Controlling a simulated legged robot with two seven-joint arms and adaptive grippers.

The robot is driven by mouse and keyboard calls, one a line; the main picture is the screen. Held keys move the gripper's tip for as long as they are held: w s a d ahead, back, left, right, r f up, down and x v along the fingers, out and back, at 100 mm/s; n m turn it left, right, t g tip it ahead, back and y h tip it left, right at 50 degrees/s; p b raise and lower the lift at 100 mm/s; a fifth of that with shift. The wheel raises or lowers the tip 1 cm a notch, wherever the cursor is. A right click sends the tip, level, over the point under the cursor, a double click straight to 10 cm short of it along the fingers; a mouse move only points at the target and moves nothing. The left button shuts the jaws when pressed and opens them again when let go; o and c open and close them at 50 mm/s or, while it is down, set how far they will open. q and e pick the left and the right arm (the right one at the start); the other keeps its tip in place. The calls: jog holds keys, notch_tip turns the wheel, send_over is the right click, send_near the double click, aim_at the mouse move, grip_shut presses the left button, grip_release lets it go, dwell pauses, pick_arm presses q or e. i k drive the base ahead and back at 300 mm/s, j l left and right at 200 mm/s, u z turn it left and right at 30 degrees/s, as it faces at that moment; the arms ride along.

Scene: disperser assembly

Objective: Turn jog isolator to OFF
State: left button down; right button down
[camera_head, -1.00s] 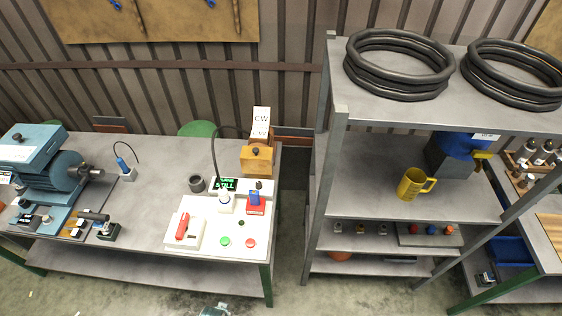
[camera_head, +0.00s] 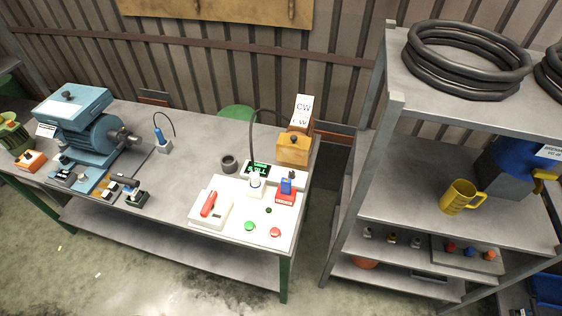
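A white control panel (camera_head: 226,229) lies on the right part of the workbench. On it are a red lever (camera_head: 209,203) on a white base, a green button (camera_head: 249,226), a red button (camera_head: 275,232) and a small dark knob (camera_head: 268,210). A blue switch (camera_head: 287,186) sits on a red base (camera_head: 286,198), and a white round dial (camera_head: 255,182) is beside it. A small display with green text (camera_head: 259,170) stands behind them. I cannot read any label that says which is the jog isolator, nor its setting. Neither gripper is in view.
The grey workbench (camera_head: 180,185) also holds a blue motor machine (camera_head: 95,135), a dark cup (camera_head: 229,163) and an orange-brown box with a CW sign (camera_head: 293,149). A metal shelf (camera_head: 400,205) with a yellow mug (camera_head: 459,196) stands to the right. Open floor lies in front.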

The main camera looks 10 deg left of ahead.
aim_at(208, 205)
jog(key=u, duration=1.3)
